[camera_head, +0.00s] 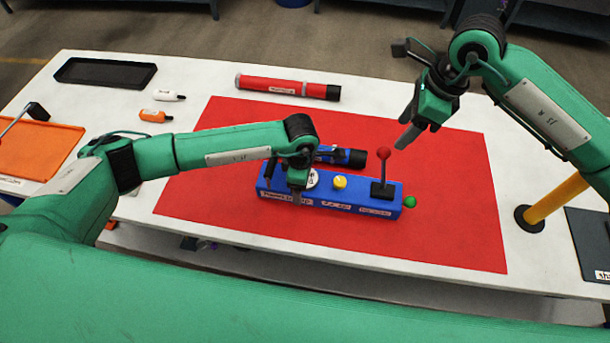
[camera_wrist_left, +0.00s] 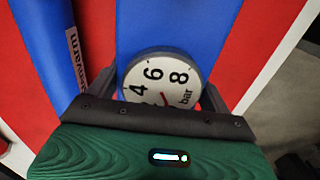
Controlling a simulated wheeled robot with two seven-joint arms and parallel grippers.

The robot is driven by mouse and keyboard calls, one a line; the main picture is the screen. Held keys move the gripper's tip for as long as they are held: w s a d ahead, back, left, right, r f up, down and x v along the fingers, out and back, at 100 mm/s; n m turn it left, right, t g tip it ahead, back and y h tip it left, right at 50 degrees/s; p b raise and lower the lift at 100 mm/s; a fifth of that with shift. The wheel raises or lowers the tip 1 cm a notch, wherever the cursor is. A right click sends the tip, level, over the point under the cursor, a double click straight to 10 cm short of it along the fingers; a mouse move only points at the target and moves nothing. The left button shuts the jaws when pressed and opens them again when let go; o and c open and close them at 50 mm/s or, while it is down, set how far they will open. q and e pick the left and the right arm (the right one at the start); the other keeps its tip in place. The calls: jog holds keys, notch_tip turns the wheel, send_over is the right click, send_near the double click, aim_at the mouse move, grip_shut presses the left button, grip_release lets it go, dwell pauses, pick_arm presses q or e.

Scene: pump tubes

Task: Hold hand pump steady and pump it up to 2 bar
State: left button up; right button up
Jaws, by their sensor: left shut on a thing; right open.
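The blue hand pump (camera_head: 352,196) lies on the red mat (camera_head: 450,220) with a white gauge, a yellow knob (camera_head: 340,182), a green end knob (camera_head: 409,201) and an upright lever with a red ball (camera_head: 383,155). My left gripper (camera_head: 298,190) is shut on the pump body at the gauge. In the left wrist view its fingers flank the round gauge (camera_wrist_left: 165,85), marked in bar; the red needle is partly hidden by the gripper, so I cannot read it. My right gripper (camera_head: 405,93) is open and empty, above and right of the lever, apart from it.
A blue and black tube (camera_head: 350,157) lies close behind the pump. A red tube (camera_head: 285,87) lies at the back, with two small bottles (camera_head: 152,116), a black tray (camera_head: 105,73) and an orange tray (camera_head: 40,150) to the left. A yellow post (camera_head: 553,200) stands at right.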

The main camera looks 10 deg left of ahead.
aim_at(389, 150)
jog(key=shift+n, duration=0.6)
jog(key=x, duration=1)
jog(key=shift+d, duration=0.1)
jog(key=c, duration=1.1)
jog(key=shift+o, duration=0.2)
jog(key=shift+f, duration=0.2)
